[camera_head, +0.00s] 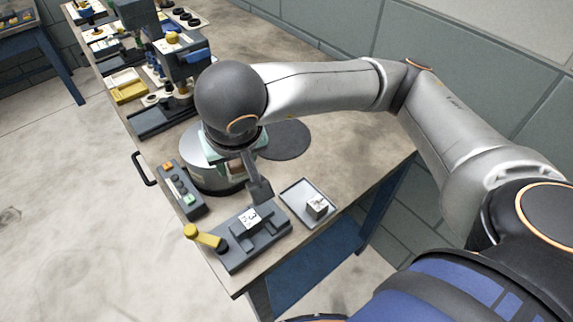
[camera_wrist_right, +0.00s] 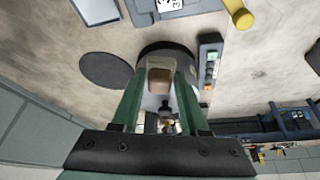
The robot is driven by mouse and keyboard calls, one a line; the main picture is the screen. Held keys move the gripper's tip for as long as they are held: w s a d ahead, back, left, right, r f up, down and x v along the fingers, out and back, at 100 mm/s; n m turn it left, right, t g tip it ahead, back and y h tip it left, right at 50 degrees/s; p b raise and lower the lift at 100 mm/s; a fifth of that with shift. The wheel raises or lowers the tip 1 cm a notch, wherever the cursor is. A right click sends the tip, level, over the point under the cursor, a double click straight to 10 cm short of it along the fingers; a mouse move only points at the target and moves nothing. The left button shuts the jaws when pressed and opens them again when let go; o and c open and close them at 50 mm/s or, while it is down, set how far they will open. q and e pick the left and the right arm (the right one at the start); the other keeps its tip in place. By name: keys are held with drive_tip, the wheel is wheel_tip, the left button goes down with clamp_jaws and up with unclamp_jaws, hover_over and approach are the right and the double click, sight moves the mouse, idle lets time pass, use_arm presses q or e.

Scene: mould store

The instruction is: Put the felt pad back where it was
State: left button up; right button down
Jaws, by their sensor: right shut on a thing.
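My right gripper (camera_head: 238,164) reaches down from above at the round metal drum (camera_head: 207,178) on the bench. In the right wrist view its green fingers (camera_wrist_right: 160,76) are closed on a small tan-brown block, which I take to be the felt pad (camera_wrist_right: 159,87). The pad also shows as a brown patch in the head view (camera_head: 236,168). The drum lies behind the pad in the wrist view; whether the pad touches it I cannot tell. The arm hides part of the drum's top. My left gripper is not in view.
A dark round mat (camera_head: 286,139) lies flat beside the drum. A grey fixture (camera_head: 262,243) with a yellow handle (camera_head: 200,234), a tray (camera_head: 296,189) holding a small marked block (camera_head: 317,206), and a button box (camera_head: 181,191) surround it. Machines stand farther back. Bench beyond the mat is clear.

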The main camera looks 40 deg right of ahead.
drive_tip(key=a+r+m, duration=0.1)
drive_tip(key=a+r, duration=0.1)
drive_tip(key=b, duration=0.2)
approach(283, 170)
drive_tip(key=shift+w+a+f, duration=0.2)
drive_tip(key=shift+w+a, duration=0.05)
drive_tip(key=shift+w, duration=0.2)
drive_tip(key=shift+w+a+f, duration=0.15)
drive_tip(key=shift+w+a, duration=0.05)
drive_tip(key=shift+w, duration=0.25)
drive_tip(key=shift+w+d+f, duration=0.15)
drive_tip(key=shift+d+f, duration=0.2)
drive_tip(key=shift+f, duration=0.15)
drive_tip(key=f, duration=0.3)
drive_tip(key=shift+d+p, duration=0.35)
drive_tip(key=shift+p, duration=0.05)
drive_tip(key=shift+f, duration=0.45)
drive_tip(key=shift+w, duration=0.1)
